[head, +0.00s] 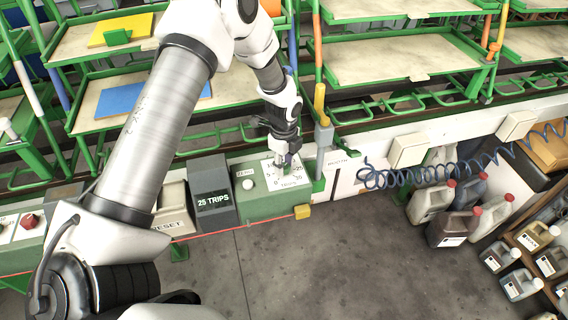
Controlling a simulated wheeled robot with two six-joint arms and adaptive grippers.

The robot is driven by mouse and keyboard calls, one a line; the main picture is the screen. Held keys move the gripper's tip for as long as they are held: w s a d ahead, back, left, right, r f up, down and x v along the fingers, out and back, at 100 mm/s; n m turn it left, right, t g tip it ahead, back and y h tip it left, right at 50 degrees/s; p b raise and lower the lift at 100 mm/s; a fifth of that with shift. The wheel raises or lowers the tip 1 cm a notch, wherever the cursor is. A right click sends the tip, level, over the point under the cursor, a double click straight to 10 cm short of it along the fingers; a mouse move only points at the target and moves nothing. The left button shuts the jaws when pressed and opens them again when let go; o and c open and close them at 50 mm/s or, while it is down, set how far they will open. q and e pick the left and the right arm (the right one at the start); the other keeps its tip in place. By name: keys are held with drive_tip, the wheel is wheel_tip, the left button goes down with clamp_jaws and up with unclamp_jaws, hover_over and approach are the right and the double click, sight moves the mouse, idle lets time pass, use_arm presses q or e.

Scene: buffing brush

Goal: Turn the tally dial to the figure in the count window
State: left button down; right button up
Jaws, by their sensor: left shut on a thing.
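The count window (213,197) is a dark grey box that reads "25 TRIPS" in light letters. To its right a green box carries the tally dial's white scale plate (291,181), marked "TRIPS", with the figures 5, 0 and 25 partly readable. My left gripper (287,160) points down over this plate and is shut on the dial's knob. The gripper hides most of the knob, so I cannot tell which figure it points to. My right gripper is not in view.
A white button (248,184) sits left of the dial. A box marked "RESET" (171,222) stands left of the window. Green racks with shelves (400,50) rise behind. A blue coiled hose (440,178) and several jugs (453,228) are at the right.

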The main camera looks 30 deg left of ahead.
use_arm(q)
drive_tip(key=m, duration=0.3)
drive_tip(key=shift+s+f+m, duration=0.2)
drive_tip(key=shift+m, duration=0.1)
drive_tip(key=shift+m+b, duration=0.35)
drive_tip(key=shift+m, duration=1.45)
drive_tip(key=c, duration=0.8)
unclamp_jaws()
drive_tip(key=shift+w, duration=0.1)
drive_tip(key=shift+o, duration=0.2)
drive_tip(key=shift+w+r, duration=0.1)
drive_tip(key=shift+r, duration=0.05)
